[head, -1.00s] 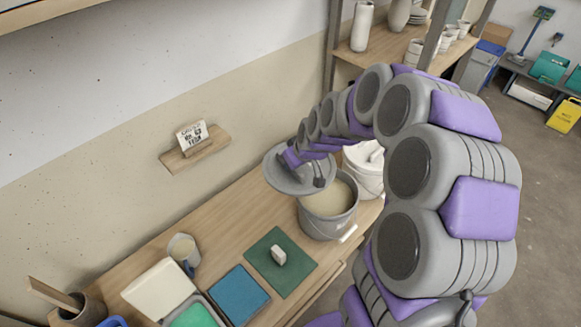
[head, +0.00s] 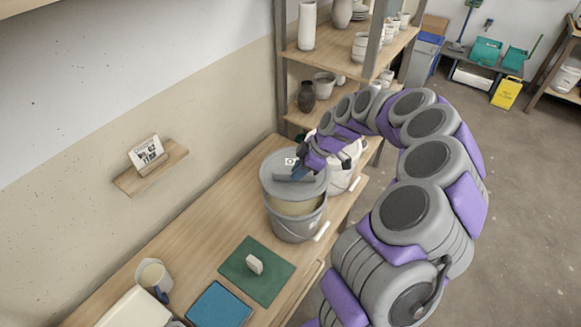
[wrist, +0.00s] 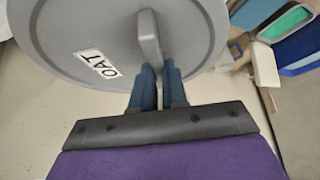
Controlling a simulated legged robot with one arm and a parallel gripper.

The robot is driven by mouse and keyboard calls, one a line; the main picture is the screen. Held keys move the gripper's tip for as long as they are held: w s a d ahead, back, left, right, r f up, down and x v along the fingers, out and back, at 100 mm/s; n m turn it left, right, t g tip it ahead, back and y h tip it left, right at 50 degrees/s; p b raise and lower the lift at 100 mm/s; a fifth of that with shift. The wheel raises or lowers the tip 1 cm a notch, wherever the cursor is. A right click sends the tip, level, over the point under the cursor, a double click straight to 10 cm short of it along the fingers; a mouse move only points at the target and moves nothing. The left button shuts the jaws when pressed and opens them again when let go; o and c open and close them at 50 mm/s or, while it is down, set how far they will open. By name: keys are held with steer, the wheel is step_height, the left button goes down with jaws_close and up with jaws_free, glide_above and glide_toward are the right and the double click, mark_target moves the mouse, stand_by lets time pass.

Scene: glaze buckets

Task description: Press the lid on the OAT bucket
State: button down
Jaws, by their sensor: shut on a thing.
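The grey round lid (head: 273,180) hangs over the grey bucket (head: 296,229) in the head view. Pale glaze shows in the gap below the lid's near edge, so the lid is not flush on the rim. In the wrist view the lid (wrist: 75,40) shows a white label reading OAT and a raised bar handle (wrist: 150,36). My gripper (wrist: 160,72) is shut on that handle. In the head view my gripper (head: 300,173) is at the lid's top. No label is readable on the bucket.
A white bucket (head: 343,172) stands right behind the grey one, close to my arm. A green mat (head: 245,278) with a small white block (head: 254,264), a blue tile (head: 219,306) and a jug (head: 152,275) lie nearer. Shelves (head: 320,62) with pots rise behind.

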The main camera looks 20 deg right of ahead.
mark_target(299, 181)
steer(key=shift+a+f, duration=0.2)
steer(key=shift+a, duration=0.15)
steer(key=shift+f, duration=0.25)
steer(key=f, duration=0.2)
steer(key=d+f, duration=0.1)
steer(key=f, duration=0.1)
steer(key=shift+b, duration=0.3)
steer(key=shift+a+f+b, duration=0.35)
steer(key=shift+f+b, duration=0.2)
steer(key=shift+f, duration=0.1)
steer(key=shift+d, duration=0.3)
steer(key=shift+s+a+r+b, duration=0.1)
steer(key=shift+a+b, duration=0.2)
steer(key=shift+d+f+b, duration=0.15)
steer(key=shift+f+b, duration=0.65)
steer(key=shift+f, duration=0.1)
stand_by(1.2)
